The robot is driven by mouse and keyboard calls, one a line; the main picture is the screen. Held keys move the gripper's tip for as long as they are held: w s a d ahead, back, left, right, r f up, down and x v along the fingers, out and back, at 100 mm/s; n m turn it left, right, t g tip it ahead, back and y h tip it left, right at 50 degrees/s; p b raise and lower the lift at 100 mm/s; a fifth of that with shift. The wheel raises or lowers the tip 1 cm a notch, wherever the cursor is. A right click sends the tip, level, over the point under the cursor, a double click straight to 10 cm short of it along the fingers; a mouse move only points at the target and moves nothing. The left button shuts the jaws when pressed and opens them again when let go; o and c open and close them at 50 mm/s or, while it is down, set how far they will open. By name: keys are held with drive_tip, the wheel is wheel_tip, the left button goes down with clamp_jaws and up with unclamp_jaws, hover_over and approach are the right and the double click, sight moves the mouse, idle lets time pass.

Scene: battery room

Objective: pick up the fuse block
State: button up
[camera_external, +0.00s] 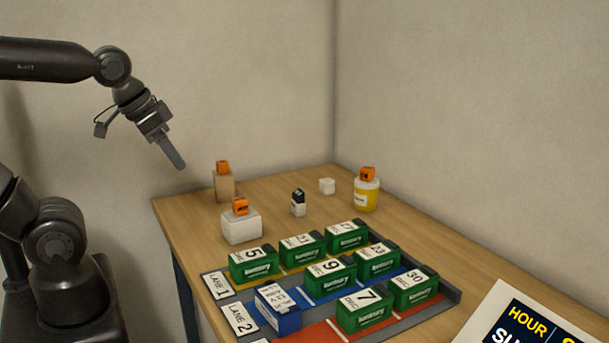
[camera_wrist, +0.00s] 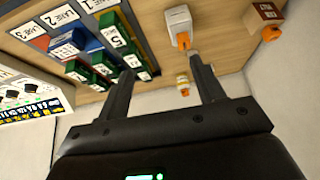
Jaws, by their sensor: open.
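No thing is clearly labelled as the fuse block, and I cannot tell which one it is. Small orange blocks with dark marks sit on a white box (camera_external: 241,228), a tan box (camera_external: 224,187) and a yellow-and-white container (camera_external: 366,195). The orange block on the white box (camera_external: 240,206) also shows in the wrist view (camera_wrist: 183,41). A small white cube (camera_external: 327,186) and a black-and-white piece (camera_external: 298,203) stand on the table. My gripper (camera_external: 181,166) is open and empty, in the air by the table's back left; its two fingers show apart in the wrist view (camera_wrist: 162,65).
Several green numbered batteries (camera_external: 365,311) and a blue one (camera_external: 279,310) stand in a tray with coloured lanes (camera_external: 450,294) at the table's front. A sign (camera_external: 530,318) is at the lower right. Walls close off the back and right. Bare wood (camera_external: 190,213) lies at the left.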

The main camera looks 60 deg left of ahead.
drive_tip(key=w+a, duration=0.2)
drive_tip(key=w, duration=0.8)
drive_tip(key=m+g, duration=0.1)
approach(298, 192)
drive_tip(key=f, duration=0.1)
drive_tip(key=x, duration=1.1)
drive_tip(key=shift+w+d, duration=0.1)
drive_tip(key=shift+w, duration=0.05)
drive_tip(key=shift+c, duration=0.2)
drive_tip(key=c, duration=1.1)
